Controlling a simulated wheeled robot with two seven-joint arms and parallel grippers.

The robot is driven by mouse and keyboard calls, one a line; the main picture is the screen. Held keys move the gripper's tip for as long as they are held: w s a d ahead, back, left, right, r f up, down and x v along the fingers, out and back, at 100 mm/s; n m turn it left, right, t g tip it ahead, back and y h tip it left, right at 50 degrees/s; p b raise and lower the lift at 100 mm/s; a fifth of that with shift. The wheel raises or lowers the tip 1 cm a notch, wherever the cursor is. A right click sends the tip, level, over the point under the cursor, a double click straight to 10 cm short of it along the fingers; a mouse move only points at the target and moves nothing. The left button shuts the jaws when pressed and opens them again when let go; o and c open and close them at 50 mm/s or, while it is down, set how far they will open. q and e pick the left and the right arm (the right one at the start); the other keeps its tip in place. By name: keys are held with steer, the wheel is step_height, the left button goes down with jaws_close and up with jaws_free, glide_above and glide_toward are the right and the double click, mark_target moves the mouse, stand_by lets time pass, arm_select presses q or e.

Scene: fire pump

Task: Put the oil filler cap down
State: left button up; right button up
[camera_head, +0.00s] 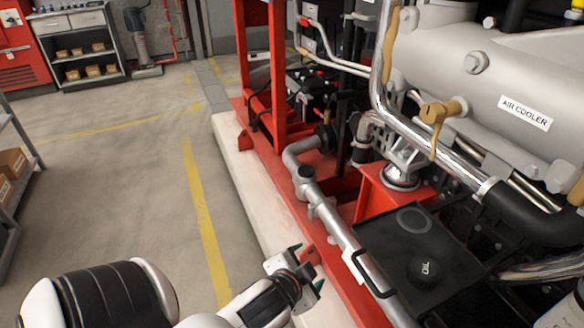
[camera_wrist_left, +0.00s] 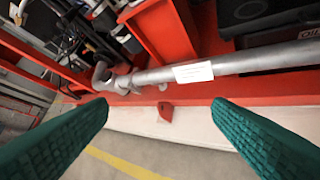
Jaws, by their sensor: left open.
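The oil filler cap (camera_head: 424,270) is a round black knob marked OIL. It is on the flat black tray-like surface (camera_head: 378,232) at the lower right of the head view, in front of a grey ring (camera_head: 414,220) on the same surface. I cannot tell whether it is seated in an opening or only resting there. My left gripper (camera_head: 307,267) is to the left of the cap, apart from it, beside the red frame. Its green fingers stand wide apart and empty in the left wrist view (camera_wrist_left: 160,105). My right gripper is not in view.
A grey pipe (camera_head: 325,212) runs between my left gripper and the black surface, with a black handle (camera_head: 366,275) at that surface's edge. The red base frame (camera_head: 282,196) and engine fill the right. Open floor (camera_head: 120,185) lies left.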

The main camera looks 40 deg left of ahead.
arm_select(q)
steer(key=s+d+f+n+g+h, duration=0.1)
steer(key=s+d+f+g, duration=0.2)
steer(key=s, duration=0.2)
steer(key=s+d+f+n+g+h, duration=0.1)
steer(key=s+d+f+g+h, duration=0.1)
steer(key=s+d+f+g, duration=0.2)
steer(key=shift+s+f, duration=0.3)
steer(key=shift+s, duration=0.85)
steer(key=shift+w, duration=0.1)
